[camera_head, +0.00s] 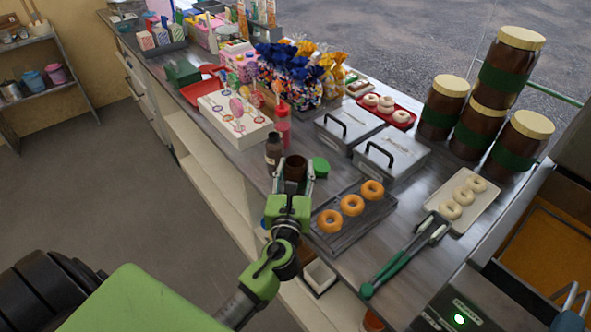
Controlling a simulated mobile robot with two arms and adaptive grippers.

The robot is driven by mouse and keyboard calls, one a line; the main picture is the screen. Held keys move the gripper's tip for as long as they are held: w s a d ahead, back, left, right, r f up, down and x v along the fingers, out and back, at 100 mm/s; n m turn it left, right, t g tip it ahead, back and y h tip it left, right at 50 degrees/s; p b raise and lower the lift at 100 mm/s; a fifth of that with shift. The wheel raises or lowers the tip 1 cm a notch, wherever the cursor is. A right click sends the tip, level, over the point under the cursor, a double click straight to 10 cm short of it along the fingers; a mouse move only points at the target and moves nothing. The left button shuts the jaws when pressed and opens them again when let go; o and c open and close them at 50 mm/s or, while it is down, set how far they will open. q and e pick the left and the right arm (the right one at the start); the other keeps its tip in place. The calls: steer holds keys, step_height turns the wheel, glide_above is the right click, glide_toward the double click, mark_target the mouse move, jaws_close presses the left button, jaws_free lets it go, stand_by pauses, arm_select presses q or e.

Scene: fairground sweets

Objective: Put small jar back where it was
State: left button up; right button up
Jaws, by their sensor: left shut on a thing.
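My left gripper (294,180) reaches up from the bottom of the head view and is shut on a small dark brown jar (295,167). The jar looks upright and its top looks open. It is at the counter's front edge; I cannot tell whether its base touches the counter, as the gripper hides its lower part. A green round lid (320,167) lies just right of it. My right gripper is not in view.
A dark tray (344,239) with ring doughnuts lies right of the gripper, two metal boxes with black handles (390,153) behind it. Green-handled tongs (390,268) lie nearer. Large brown jars with cream lids (477,130) are stacked at the right. A white sweets stand (234,138) is left.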

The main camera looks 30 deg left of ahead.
arm_select(q)
steer(key=o, duration=1.4)
steer(key=shift+f, duration=0.15)
steer(key=shift+o, duration=0.2)
steer(key=shift+r, duration=0.25)
steer(key=shift+s+d+f, duration=0.15)
steer(key=shift+s+f, duration=0.05)
steer(key=shift+s, duration=0.15)
steer(key=b+v, duration=0.2)
steer(key=v, duration=0.9)
steer(key=shift+s, duration=0.15)
